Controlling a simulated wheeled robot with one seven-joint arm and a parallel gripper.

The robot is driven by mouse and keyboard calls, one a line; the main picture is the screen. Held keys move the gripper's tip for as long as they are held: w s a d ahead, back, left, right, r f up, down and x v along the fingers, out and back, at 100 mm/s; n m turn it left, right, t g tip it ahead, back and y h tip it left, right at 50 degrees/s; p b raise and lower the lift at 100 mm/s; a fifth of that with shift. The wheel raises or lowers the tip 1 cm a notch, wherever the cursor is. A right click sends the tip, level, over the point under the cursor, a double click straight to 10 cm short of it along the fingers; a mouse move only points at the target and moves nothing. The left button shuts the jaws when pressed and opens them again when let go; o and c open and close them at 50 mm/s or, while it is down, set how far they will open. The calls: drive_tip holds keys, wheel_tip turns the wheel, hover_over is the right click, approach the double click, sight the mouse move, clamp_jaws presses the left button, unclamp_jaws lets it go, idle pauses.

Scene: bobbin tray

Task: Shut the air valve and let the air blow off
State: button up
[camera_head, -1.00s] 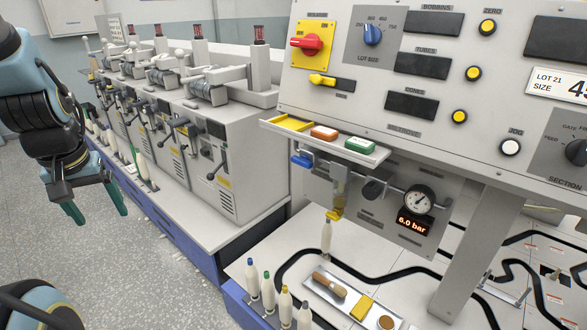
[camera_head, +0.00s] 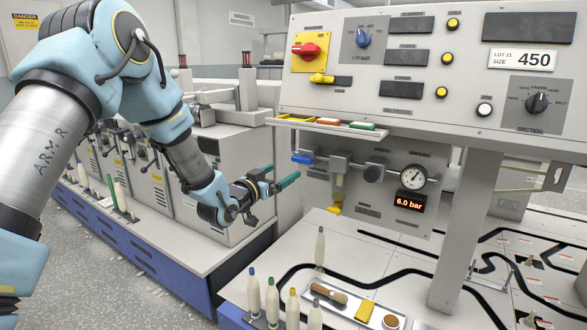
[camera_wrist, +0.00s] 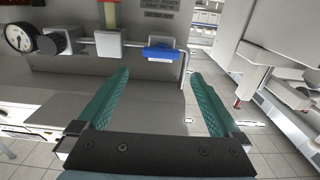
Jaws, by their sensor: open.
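The air valve has a blue handle (camera_head: 302,158) at the left end of the pipe under the console. The handle lies along the pipe. In the wrist view the blue handle (camera_wrist: 165,54) is ahead, between and beyond the fingertips. My gripper (camera_head: 280,176) is open and empty, just left of and slightly below the handle, apart from it. Its teal fingers (camera_wrist: 160,75) are spread wide in the wrist view. The round pressure gauge (camera_head: 413,176) is farther right on the pipe. The red display (camera_head: 409,203) under it reads 6.0 bar.
A shelf (camera_head: 322,124) with coloured blocks juts out above the handle. A yellow-ended filter part (camera_head: 337,200) hangs below the pipe. Bobbins (camera_head: 272,297) and a tray (camera_head: 352,306) stand on the table below. Machines line the left side.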

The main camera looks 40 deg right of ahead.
sight(300, 161)
drive_tip(key=p+x, duration=0.2)
drive_tip(key=x, duration=0.7)
drive_tip(key=shift+w+d, duration=0.15)
drive_tip(key=shift+d, duration=0.15)
drive_tip(key=c, duration=1.1)
drive_tip(key=shift+o, duration=0.2)
